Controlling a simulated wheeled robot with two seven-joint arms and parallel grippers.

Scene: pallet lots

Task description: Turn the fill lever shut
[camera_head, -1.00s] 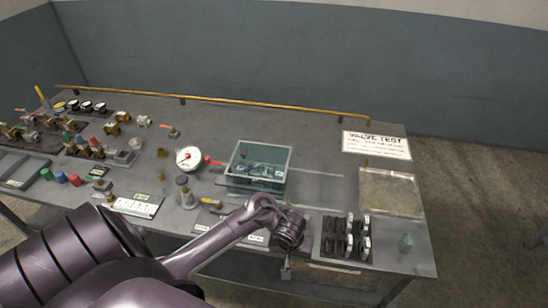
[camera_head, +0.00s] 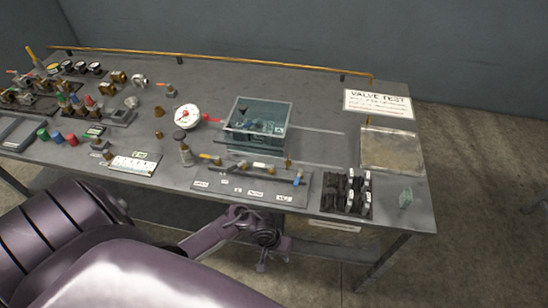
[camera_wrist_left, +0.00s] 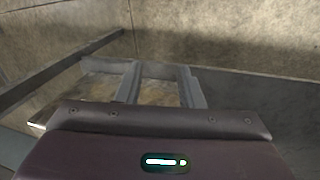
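A grey valve board (camera_head: 236,185) lies at the table's front edge in the head view. A red lever (camera_head: 212,119) also sits beside the white gauge (camera_head: 187,116). My left gripper (camera_head: 264,264) is below and in front of the table edge, apart from the board. Its fingers (camera_wrist_left: 160,88) look spread and empty. My right gripper is not in view.
A clear tank (camera_head: 257,121) stands behind the board. A black rack (camera_head: 345,192), a shallow clear tray (camera_head: 391,148) and a "VALVE TEST" sign (camera_head: 378,103) are at the right. Several valves and coloured caps crowd the left. A brass rail (camera_head: 205,61) runs along the back.

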